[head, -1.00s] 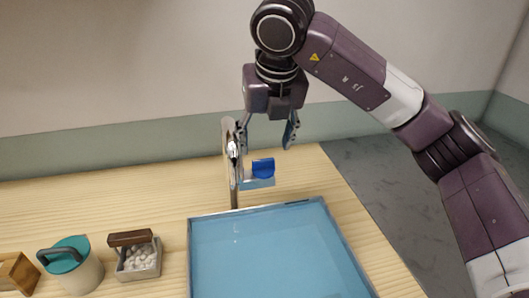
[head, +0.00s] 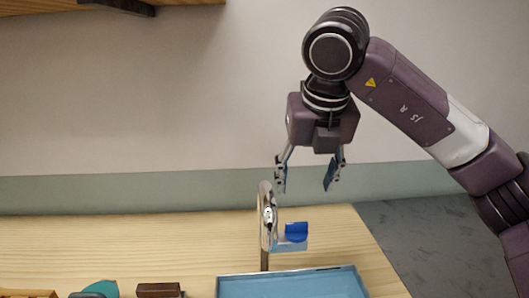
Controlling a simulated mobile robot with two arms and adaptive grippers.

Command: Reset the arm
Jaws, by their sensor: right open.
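My right gripper (head: 308,177) is open and empty. It points down above the table (head: 180,245), over a faucet-like metal stand (head: 266,222) with a blue piece (head: 296,231) on its right side. The fingertips are a little above the stand and apart from the blue piece. My right arm comes in from the right edge. My left gripper is not in view. No glass rods can be made out.
A blue tray (head: 290,285) with a pale rim lies in front of the stand, cut off by the bottom edge. A teal lid (head: 98,287) and a brown block (head: 158,289) show at the bottom left. A wooden shelf (head: 150,4) is at the top left. Grey floor is right of the table.

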